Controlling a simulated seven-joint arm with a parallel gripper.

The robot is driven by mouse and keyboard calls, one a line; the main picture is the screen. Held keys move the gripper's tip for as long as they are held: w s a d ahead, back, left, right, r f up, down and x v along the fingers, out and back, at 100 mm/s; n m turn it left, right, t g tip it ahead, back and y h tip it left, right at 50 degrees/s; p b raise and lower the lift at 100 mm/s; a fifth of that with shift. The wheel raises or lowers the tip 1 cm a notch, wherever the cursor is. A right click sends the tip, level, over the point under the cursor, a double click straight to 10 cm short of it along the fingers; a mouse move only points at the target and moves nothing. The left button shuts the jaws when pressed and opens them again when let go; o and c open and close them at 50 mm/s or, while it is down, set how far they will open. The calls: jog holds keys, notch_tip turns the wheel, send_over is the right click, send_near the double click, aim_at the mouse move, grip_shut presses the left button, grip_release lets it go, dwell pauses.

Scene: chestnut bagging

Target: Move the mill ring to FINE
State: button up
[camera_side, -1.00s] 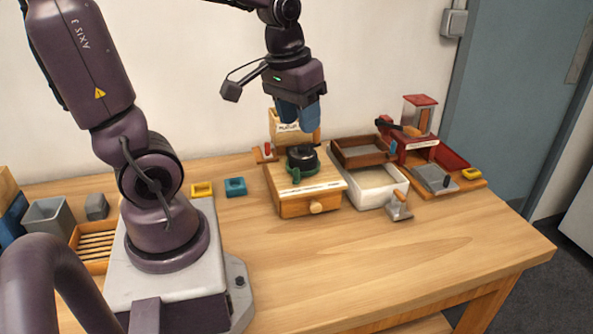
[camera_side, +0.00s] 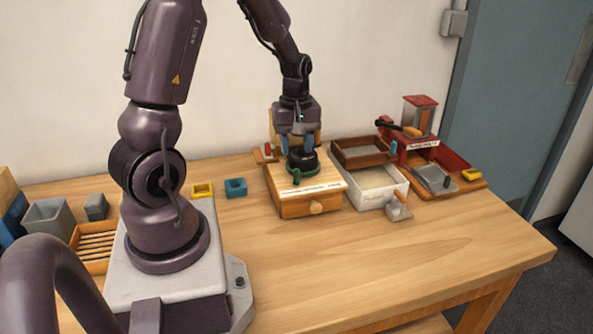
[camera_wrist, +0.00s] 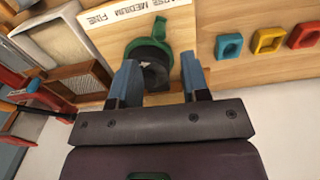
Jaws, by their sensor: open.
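The mill is a wooden box (camera_side: 283,206) with a drawer and round knob, standing at the table's back. On its top sits a green mill ring (camera_side: 294,175) around a black hub (camera_side: 303,160); the ring also shows in the wrist view (camera_wrist: 160,28). The ring's tab points toward the scale label (camera_wrist: 138,11), nearer its coarse end than FINE. My gripper (camera_side: 297,146) is low over the mill, pointing down. In the wrist view its blue fingers (camera_wrist: 158,72) are open, one on each side of the hub and ring. Whether they touch the ring is unclear.
Right of the mill are a brown sieve tray (camera_side: 362,151), a white bin (camera_side: 369,194) and a small grey scoop (camera_side: 398,210). A red machine (camera_side: 414,148) stands farther right. Yellow (camera_side: 202,189) and teal (camera_side: 236,187) blocks lie left. The front table is clear.

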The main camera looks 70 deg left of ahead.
aim_at(297, 170)
notch_tip(297, 170, down, 7)
jog(key=shift+f, duration=0.1)
dwell(0.3)
grip_shut()
